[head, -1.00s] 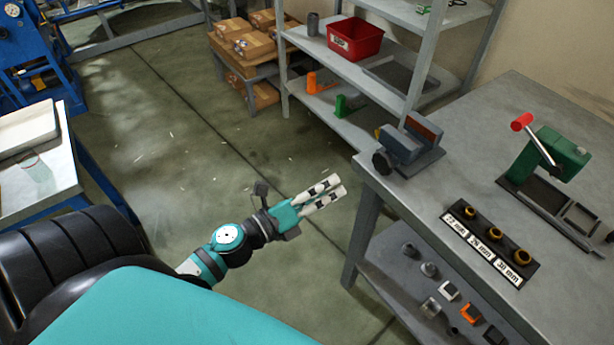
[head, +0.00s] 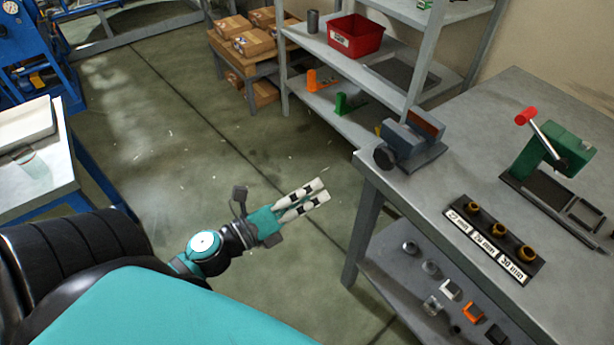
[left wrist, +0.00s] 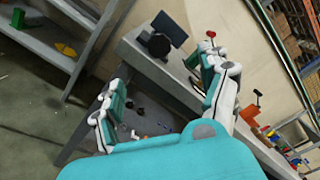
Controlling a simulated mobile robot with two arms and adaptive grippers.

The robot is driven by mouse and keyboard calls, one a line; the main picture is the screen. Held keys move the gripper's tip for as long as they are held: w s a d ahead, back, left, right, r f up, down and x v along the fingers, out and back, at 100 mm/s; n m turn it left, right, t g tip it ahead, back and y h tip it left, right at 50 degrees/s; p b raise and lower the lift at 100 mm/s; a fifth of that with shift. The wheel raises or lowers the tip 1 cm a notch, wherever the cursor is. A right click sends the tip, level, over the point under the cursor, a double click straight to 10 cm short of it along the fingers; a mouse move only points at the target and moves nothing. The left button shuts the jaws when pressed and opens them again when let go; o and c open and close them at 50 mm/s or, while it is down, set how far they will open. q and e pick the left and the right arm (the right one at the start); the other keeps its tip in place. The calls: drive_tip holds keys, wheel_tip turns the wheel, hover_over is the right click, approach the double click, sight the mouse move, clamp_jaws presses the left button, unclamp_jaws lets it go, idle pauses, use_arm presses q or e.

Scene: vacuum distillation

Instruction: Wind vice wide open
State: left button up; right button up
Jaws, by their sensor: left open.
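The vice (head: 411,142) is a grey-blue block with a brownish jaw face, at the near left corner of the grey workbench. Its dark round knob (head: 385,157) faces left, toward the aisle. The vice also shows in the left wrist view (left wrist: 165,35), with the dark knob (left wrist: 159,45) in front. How wide its jaws stand apart is hard to tell. My left gripper (head: 312,193) is open and empty over the floor, left of the bench and apart from the vice. In the left wrist view its two fingers (left wrist: 160,100) stand spread, with the bench beyond them. My right gripper is not seen.
On the bench (head: 474,155) stand a green press with a red-tipped lever (head: 552,155) and a black rack of labelled rings (head: 494,242). Small parts lie on its lower shelf (head: 395,278). Shelving with a red bin (head: 355,38) stands behind. The floor between is clear.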

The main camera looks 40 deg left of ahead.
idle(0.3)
use_arm(q)
drive_tip(key=v, duration=1.2)
drive_tip(key=shift+r, duration=0.1)
